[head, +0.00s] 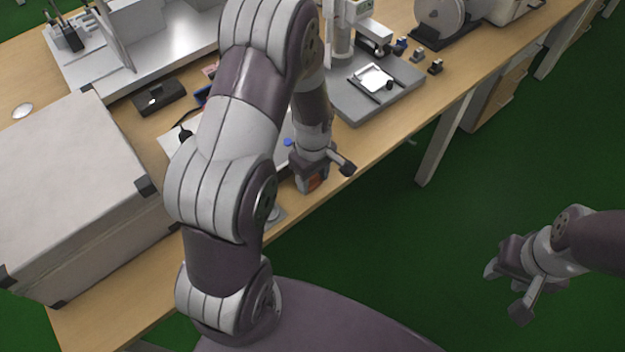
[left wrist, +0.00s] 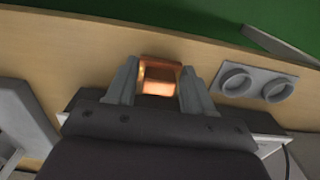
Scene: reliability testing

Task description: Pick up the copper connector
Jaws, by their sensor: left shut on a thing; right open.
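The copper connector (left wrist: 160,78) is a small, shiny orange-brown block in the left wrist view. It sits between the two fingers of my left gripper (left wrist: 158,88), which is shut on it. In the head view my left gripper (head: 312,185) is over the front edge of the table, with an orange patch of the connector (head: 313,183) showing at the fingers. I cannot tell whether the connector touches the table. My right gripper (head: 508,288) is open and empty, over the green floor at the right.
The wooden table (head: 385,140) holds a large pale case (head: 70,190) at the left and a grey instrument base (head: 375,92) right of my left gripper. A grey piece with two round sockets (left wrist: 258,84) lies close to the left gripper. My left arm hides the middle of the table.

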